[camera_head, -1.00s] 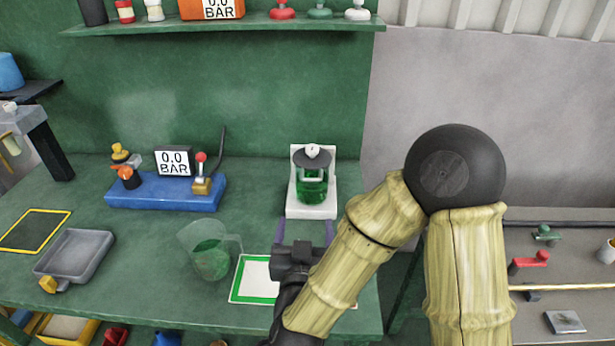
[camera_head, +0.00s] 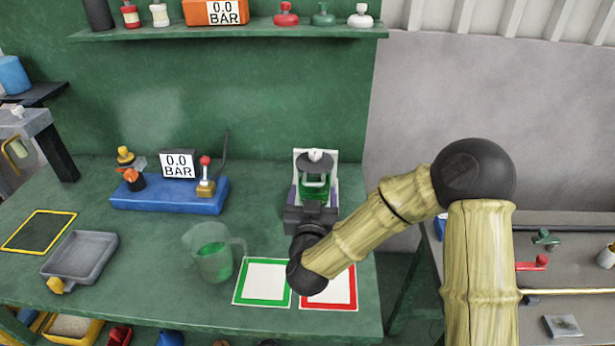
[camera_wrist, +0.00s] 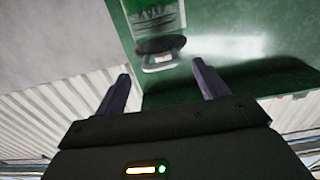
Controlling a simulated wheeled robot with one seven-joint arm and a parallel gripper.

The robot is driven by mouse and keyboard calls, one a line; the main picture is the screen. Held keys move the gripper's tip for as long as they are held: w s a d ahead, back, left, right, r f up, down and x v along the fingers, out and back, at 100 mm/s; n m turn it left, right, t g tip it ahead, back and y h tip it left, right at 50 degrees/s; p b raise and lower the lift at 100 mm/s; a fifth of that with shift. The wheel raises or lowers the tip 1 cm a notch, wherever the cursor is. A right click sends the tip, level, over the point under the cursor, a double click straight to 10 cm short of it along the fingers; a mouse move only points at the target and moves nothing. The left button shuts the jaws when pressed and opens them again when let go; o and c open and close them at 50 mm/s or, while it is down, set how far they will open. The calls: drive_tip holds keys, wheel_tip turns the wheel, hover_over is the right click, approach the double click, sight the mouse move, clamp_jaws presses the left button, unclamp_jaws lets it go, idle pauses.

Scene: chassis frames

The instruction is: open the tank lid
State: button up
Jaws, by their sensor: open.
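The tank (camera_head: 315,188) holds green liquid and stands on a white stand (camera_head: 300,160) at the back of the bench. Its dark lid (camera_head: 315,169) with a pale knob (camera_head: 315,155) is on top. My gripper (camera_head: 314,192) is in front of the tank, jaws open, one purple finger showing on each side of it; it hides the stand's lower front. In the wrist view, the dark lid (camera_wrist: 160,44) and pale knob (camera_wrist: 160,64) appear beyond and between the open fingers of my gripper (camera_wrist: 160,75). I see no contact.
A clear jug (camera_head: 214,253) with green liquid, a green-bordered card (camera_head: 262,282) and a red-bordered card (camera_head: 335,288) lie in front. A blue base (camera_head: 165,196) with a gauge stands left. A shelf (camera_head: 230,31) hangs above. A grey tray (camera_head: 80,258) sits further left.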

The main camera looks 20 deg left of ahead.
sight(312, 184)
drive_tip(key=x, duration=0.4)
drive_tip(key=shift+w, duration=0.2)
drive_tip(key=shift+w+a+p, duration=0.25)
drive_tip(key=shift+w+p, duration=0.05)
drive_tip(key=shift+w, duration=0.25)
drive_tip(key=shift+w, duration=0.1)
drive_tip(key=c, duration=1)
drive_tip(key=shift+a, duration=0.1)
drive_tip(key=c, duration=0.4)
drive_tip(key=shift+o, duration=0.2)
drive_tip(key=shift+s+a+r, duration=0.2)
drive_tip(key=shift+s+r, duration=0.05)
drive_tip(key=shift+w+d, duration=0.15)
drive_tip(key=shift+w, duration=0.05)
drive_tip(key=shift+s+r+p, duration=0.1)
drive_tip(key=shift+p, duration=0.3)
